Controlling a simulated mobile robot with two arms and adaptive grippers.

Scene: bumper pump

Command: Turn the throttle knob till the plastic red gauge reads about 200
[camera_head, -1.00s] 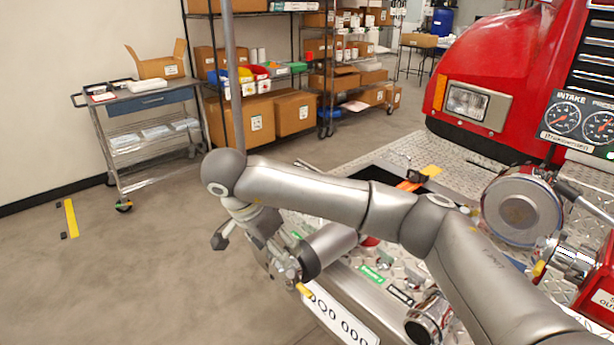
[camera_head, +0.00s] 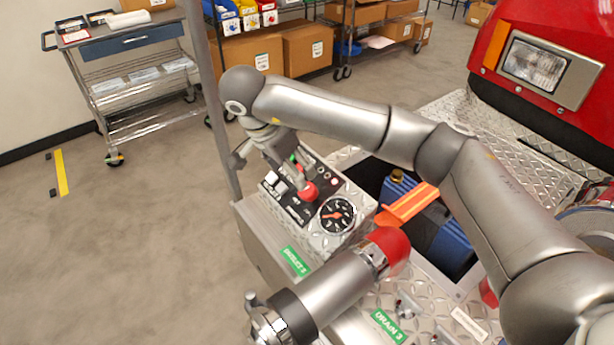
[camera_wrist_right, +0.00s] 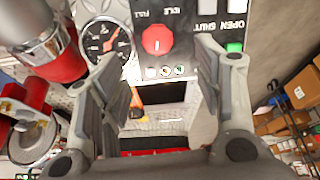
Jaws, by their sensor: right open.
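The red throttle knob (camera_head: 308,191) sits on a black control panel (camera_head: 325,178) at the corner of the truck's bumper. In the right wrist view the knob (camera_wrist_right: 156,40) shows a pale pointer mark, near labels FULL and IDLE. Beside it is a round black-faced gauge (camera_head: 337,215) with a reddish needle; it also shows in the wrist view (camera_wrist_right: 103,40). The digits are too small to read surely. My right gripper (camera_head: 270,170) is over the panel, its fingers spread (camera_wrist_right: 158,62) with the knob seen between them, apparently apart from it. My left gripper is out of view.
A large metal pipe with a red collar (camera_head: 388,250) lies in front of the panel. An open bay with a blue object (camera_head: 450,245) and orange strap (camera_head: 408,205) is right of it. Switches (camera_wrist_right: 235,30) flank the knob. A cart (camera_head: 140,75) stands behind on open floor.

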